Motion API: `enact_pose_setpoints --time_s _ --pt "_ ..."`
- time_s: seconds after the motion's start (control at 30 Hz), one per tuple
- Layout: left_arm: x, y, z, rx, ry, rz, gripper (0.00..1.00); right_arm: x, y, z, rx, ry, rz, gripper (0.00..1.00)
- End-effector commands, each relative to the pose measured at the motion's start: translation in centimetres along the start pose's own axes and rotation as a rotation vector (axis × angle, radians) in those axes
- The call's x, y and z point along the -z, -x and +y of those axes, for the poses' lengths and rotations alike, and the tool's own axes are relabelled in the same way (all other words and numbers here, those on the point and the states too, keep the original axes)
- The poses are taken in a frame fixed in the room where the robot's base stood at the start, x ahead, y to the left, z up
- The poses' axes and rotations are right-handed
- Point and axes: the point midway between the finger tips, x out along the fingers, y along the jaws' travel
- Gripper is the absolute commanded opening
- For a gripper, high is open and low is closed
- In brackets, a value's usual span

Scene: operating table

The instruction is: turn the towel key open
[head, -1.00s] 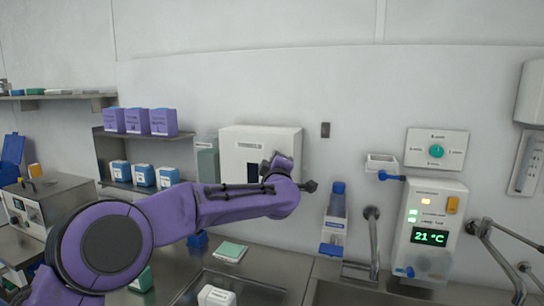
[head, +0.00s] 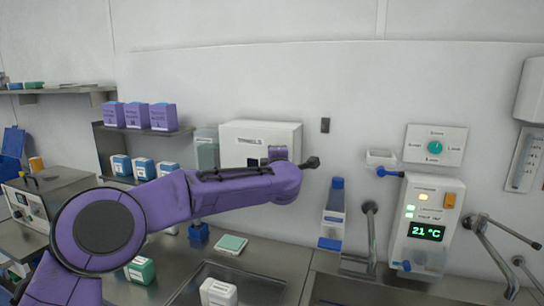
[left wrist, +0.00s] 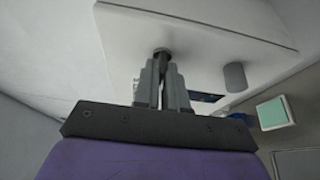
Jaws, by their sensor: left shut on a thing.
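The white towel dispenser (head: 232,131) hangs on the back wall, its lower part hidden behind my left arm in the head view. In the left wrist view the white dispenser face (left wrist: 205,57) fills the upper middle. The small dark round key (left wrist: 162,51) stands out from this face. My left gripper (left wrist: 162,64) is shut on the key, its grey fingertips at the key's near end. The key's turn angle cannot be made out. In the head view the fingers and the key are hidden behind my purple arm. My right gripper is not in view.
A grey cylinder (left wrist: 235,77) stands out from the dispenser to the right of my fingers. A blue-capped wall dispenser (head: 334,215), a tap (head: 371,240) and a temperature panel (head: 428,230) are to the right. Shelved purple boxes (head: 137,116) are left. A green packet (head: 231,243) lies below.

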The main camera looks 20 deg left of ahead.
Motion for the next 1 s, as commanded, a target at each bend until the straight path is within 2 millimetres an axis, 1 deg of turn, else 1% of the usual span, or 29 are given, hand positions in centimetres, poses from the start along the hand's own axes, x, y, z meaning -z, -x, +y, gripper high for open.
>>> enact_pose_setpoints --time_s 0.03,0.27,0.3,0.33,0.37,0.67,0.77,0.9,1.0 --pt "0.1 -0.1 0.3 -0.004 0.003 0.003 0.00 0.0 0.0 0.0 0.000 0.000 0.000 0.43" --pt "0.1 -0.1 0.3 -0.005 0.003 0.003 0.00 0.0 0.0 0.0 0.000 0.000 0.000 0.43" --pt "0.1 -0.1 0.3 -0.005 0.003 0.003 0.17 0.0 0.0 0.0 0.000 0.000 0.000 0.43" --pt "0.1 -0.1 0.3 -0.005 0.002 0.003 0.27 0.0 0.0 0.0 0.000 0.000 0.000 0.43" --pt "0.1 -0.1 0.3 -0.005 0.002 0.003 0.32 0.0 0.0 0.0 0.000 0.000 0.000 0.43" --pt "-0.1 0.2 0.0 -0.003 0.000 -0.001 0.32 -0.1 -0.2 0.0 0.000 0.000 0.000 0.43" --pt "0.0 1.4 -0.2 -0.004 0.001 -0.002 0.32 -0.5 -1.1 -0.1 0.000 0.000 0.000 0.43" --pt "0.1 4.8 -0.4 -0.006 0.001 -0.002 0.32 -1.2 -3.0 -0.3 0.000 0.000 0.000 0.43" --pt "0.1 7.2 -0.3 -0.006 0.002 -0.002 0.32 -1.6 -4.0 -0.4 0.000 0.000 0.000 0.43"
